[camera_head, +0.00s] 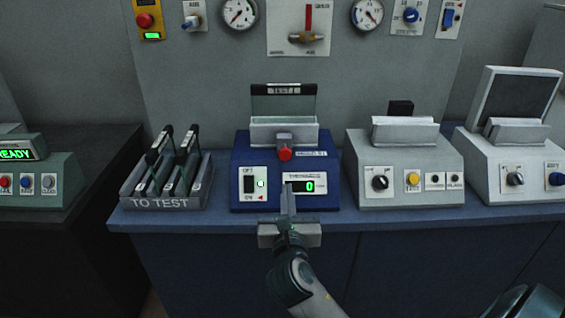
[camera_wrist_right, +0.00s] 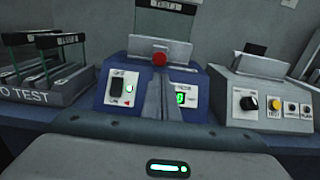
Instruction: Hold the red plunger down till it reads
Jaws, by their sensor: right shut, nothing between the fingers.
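The red plunger (camera_head: 285,153) sticks out of the front of the blue tester (camera_head: 240,165), below its grey slot. The plunger also shows in the right wrist view (camera_wrist_right: 159,59). The tester's small display (camera_head: 309,187) shows a green 0. My right gripper (camera_head: 287,190) is shut and empty, in front of the tester's face and below the plunger, apart from it. Its fingers (camera_wrist_right: 154,100) hide part of the panel between switch and display. My left gripper is not in view.
A framed glass plate (camera_head: 283,102) stands in the tester's slot. A TO TEST rack (camera_head: 160,203) with several frames is on the left. Grey machines (camera_head: 405,165) stand to the right. The bench's front strip is clear.

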